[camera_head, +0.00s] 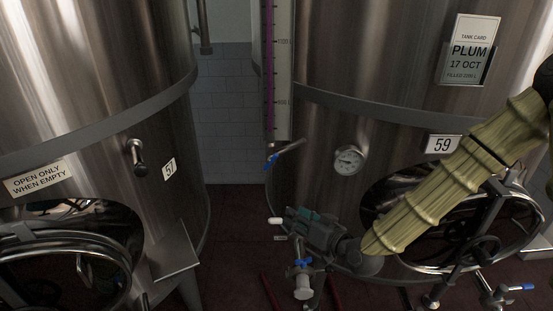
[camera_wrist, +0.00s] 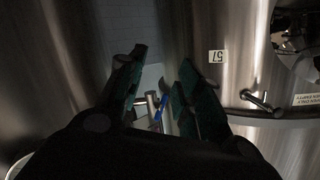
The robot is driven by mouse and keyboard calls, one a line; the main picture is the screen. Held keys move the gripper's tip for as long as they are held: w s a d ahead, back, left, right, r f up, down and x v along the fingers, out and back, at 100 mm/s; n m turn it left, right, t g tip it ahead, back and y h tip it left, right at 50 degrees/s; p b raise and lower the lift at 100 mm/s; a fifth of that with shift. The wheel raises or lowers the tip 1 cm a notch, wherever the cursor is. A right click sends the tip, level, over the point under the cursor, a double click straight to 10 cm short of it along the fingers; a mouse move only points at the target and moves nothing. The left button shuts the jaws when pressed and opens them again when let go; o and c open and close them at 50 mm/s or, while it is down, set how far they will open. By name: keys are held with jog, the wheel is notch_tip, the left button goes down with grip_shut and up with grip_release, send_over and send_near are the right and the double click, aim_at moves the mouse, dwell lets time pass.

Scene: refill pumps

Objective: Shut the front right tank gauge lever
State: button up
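The gauge (camera_head: 270,75) is an upright scale with a purple column, on the left side of tank 59 (camera_head: 345,105). At its foot is a small tap with a blue lever (camera_head: 271,161), slanting down to the left, and a metal stem to the right. My gripper (camera_head: 287,224) is below this lever in the head view, apart from it. In the wrist view my gripper (camera_wrist: 162,72) is open, with its dark green fingers spread. A blue lever (camera_wrist: 157,116) and metal fitting show in the gap between them; no contact is clear. The lever's lower part is partly hidden.
Tank 57 (camera_head: 85,80) stands at the left with a metal tap (camera_head: 138,157) and a sloping plate (camera_head: 172,257). A lower valve with a blue handle (camera_head: 302,262) is just below my gripper. A round dial (camera_head: 349,160) and an open manway are on tank 59.

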jog(key=t+y+p, duration=0.2)
send_near(271, 162)
jog(key=p+x, duration=0.4)
jog(key=x, duration=0.5)
jog(key=shift+w+d+m, duration=0.25)
jog(key=shift+m, duration=0.05)
grip_shut()
